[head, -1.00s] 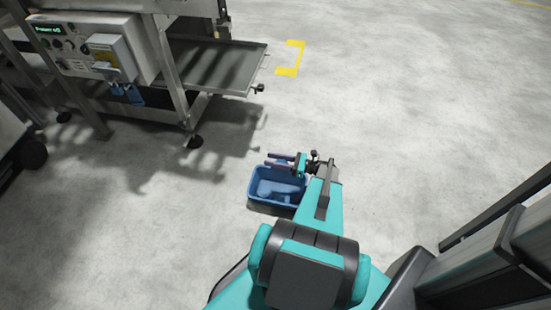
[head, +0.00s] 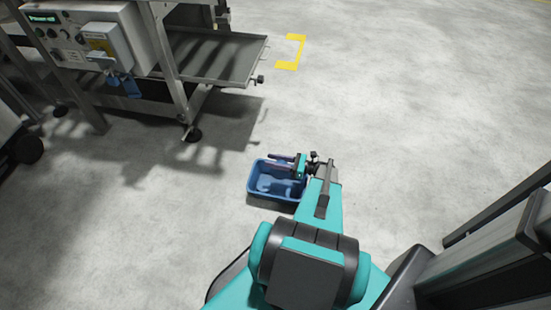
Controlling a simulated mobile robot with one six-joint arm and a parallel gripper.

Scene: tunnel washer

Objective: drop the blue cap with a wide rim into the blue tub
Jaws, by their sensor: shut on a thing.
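The blue tub (head: 259,194) is a rectangular open bin on the concrete floor, near the middle of the head view. My gripper (head: 281,160) is over the tub's far side, its fingers pointing left. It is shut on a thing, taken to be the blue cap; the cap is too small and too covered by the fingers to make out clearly. Paler blue patches show inside the tub, and I cannot tell whether they are contents or light and shadow. My gripper and wrist hide the tub's far right corner.
A metal machine with a control box (head: 75,42) and a sloping tray (head: 225,62) stands at the upper left, its foot (head: 193,134) on the floor. A yellow floor marking (head: 293,55) lies beyond. The floor to the right is clear.

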